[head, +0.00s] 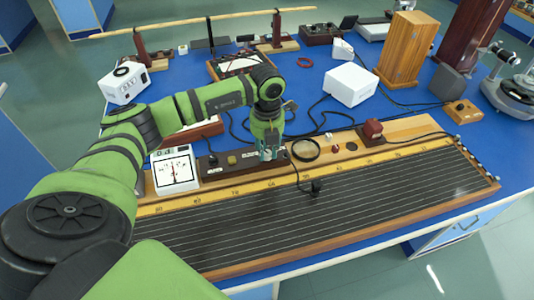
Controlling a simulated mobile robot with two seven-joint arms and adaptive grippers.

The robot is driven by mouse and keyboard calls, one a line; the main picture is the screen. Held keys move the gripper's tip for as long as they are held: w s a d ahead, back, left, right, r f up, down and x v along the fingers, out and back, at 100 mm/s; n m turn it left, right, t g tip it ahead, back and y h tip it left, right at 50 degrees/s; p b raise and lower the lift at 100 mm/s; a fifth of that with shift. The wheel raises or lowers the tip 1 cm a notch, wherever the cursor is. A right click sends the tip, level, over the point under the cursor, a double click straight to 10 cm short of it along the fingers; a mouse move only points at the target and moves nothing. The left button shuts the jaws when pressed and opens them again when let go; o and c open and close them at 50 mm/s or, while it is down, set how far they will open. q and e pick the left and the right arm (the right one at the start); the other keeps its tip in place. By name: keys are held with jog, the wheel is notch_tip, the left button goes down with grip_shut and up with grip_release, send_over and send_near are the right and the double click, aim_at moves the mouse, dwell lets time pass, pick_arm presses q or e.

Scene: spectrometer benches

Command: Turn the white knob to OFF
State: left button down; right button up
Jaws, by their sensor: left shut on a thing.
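My left gripper (268,153) points down at the right part of a long dark brown control box (222,172), behind the ruled board. Its fingers are closed at the box's top, around what appears to be the white knob. The fingers hide the knob almost wholly, so its pointer and the OFF mark cannot be read. A black knob (212,158) and a small yellowish knob (232,160) sit further left on the same box. My right gripper is not in view.
A white meter (174,170) stands left of the box. A round black-rimmed lens (305,150) lies close on the right. The long wire-strung board (340,217) fills the front. A white box (351,84) and a wooden block (406,50) stand behind, with cables on the blue table.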

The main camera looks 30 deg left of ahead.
aim_at(267, 152)
pick_arm(q)
jog(key=m+b, duration=0.2)
jog(key=m, duration=0.1)
jog(key=shift+f, duration=0.15)
jog(key=shift+m+b, duration=0.8)
jog(key=shift+m, duration=0.6)
jog(key=c, duration=1)
grip_release()
jog(key=shift+r, duration=0.2)
notch_tip(267, 152, up, 12)
jog(key=shift+f, duration=0.1)
